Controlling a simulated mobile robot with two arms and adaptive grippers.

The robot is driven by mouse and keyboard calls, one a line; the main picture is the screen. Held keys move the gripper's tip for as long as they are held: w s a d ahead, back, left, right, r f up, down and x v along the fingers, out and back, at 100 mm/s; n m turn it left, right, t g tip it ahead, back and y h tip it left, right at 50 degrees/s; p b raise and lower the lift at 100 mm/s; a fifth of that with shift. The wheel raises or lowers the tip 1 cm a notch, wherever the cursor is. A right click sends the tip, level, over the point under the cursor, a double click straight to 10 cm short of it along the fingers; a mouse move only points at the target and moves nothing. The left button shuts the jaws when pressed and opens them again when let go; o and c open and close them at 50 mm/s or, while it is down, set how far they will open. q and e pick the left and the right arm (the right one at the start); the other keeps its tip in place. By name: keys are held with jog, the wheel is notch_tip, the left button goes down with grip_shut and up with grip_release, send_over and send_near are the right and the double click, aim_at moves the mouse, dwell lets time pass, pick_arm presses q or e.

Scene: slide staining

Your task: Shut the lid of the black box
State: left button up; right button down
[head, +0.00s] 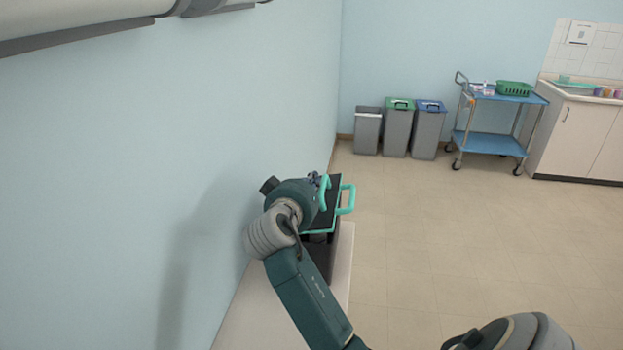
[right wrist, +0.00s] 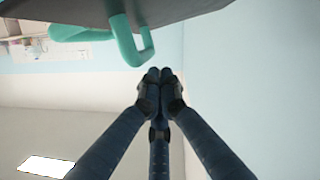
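The black box (head: 322,262) stands on a white bench against the left wall in the head view, partly hidden by my right arm. Its dark lid panel (head: 334,211), with teal handles (head: 346,200), is raised above the box body and looks tilted. In the right wrist view a dark panel (right wrist: 205,8) with a teal handle (right wrist: 128,40) spans the top. My right gripper (right wrist: 160,76) has its fingers together with nothing seen between them, just below the handle in that picture and apparently apart from it. My left gripper is not in view.
The white bench (head: 343,270) runs narrowly along the wall. Grey bins (head: 398,132) stand at the back, with a blue trolley (head: 490,143) and a sink cabinet (head: 580,135) to their right. The floor between is clear.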

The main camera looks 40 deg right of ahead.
aim_at(322, 197)
jog(key=shift+s+f+b, duration=0.1)
jog(key=shift+f+b, duration=0.25)
jog(key=s+f+m+b, duration=0.1)
jog(key=d+f+m+b, duration=0.1)
jog(key=b, duration=0.1)
jog(key=shift+s+d+f+t+y, duration=0.2)
jog(key=shift+s+f+t+y, duration=0.1)
jog(key=shift+s+f, duration=0.05)
jog(key=shift+s+d+f+m+b, duration=0.2)
jog(key=shift+m+b, duration=0.1)
jog(key=shift+b, duration=0.15)
jog(key=shift+r, duration=0.1)
jog(key=shift+s+a, duration=0.1)
jog(key=shift+a, duration=0.1)
jog(key=v, duration=0.7)
jog(key=shift+s, duration=0.1)
